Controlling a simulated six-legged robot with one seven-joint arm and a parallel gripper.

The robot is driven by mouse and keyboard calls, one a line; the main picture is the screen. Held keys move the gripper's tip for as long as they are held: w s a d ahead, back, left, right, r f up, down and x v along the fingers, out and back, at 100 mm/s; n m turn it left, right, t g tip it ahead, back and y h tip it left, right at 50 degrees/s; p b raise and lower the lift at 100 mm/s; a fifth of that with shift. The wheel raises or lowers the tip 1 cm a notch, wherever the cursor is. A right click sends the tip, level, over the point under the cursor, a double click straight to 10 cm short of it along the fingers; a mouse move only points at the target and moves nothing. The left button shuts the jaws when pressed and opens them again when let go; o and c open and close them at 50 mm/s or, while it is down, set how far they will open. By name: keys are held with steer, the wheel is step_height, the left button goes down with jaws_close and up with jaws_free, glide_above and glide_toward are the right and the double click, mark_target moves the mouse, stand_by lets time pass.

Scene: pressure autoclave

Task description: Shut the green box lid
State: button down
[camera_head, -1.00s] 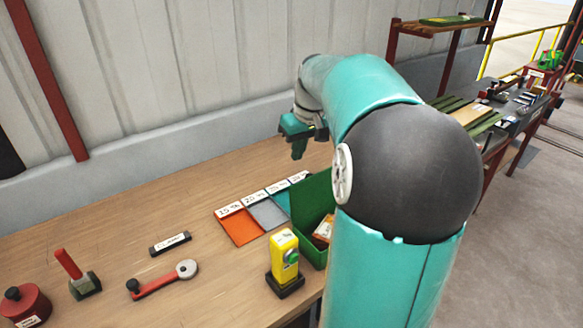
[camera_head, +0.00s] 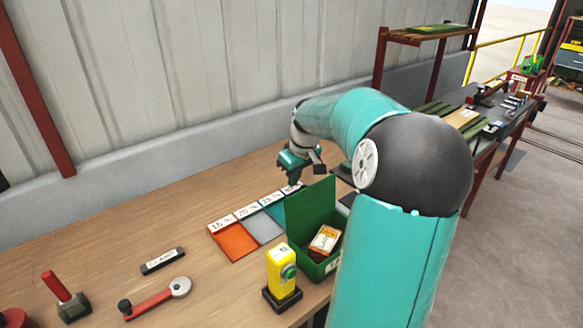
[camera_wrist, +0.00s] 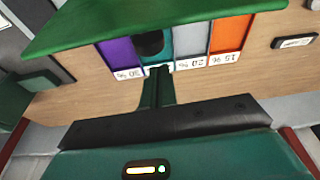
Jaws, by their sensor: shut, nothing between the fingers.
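The green box (camera_head: 325,262) stands open near the table's front edge, with orange and white packets inside. Its green lid (camera_head: 308,205) stands up on the box's wall side, roughly upright. The lid also fills the top of the wrist view (camera_wrist: 130,22) as a large green panel. My gripper (camera_head: 294,180) is on the wall side of the raised lid, above the far end of the coloured trays. It is shut and empty. In the wrist view its fingers (camera_wrist: 157,75) point toward the trays and look apart from the lid.
Coloured trays with number labels (camera_head: 233,242) lie left of the box. A yellow device (camera_head: 281,267) stands close to the box's front left. A red-handled wrench (camera_head: 155,298) and a labelled dark block (camera_head: 162,261) lie farther left. The table between the trays and the wall is clear.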

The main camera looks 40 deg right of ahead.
steer(key=shift+s+a+r, duration=0.1)
steer(key=shift+s+a, duration=0.05)
steer(key=shift+s, duration=0.9)
steer(key=shift+s+r, duration=0.1)
steer(key=shift+s, duration=0.05)
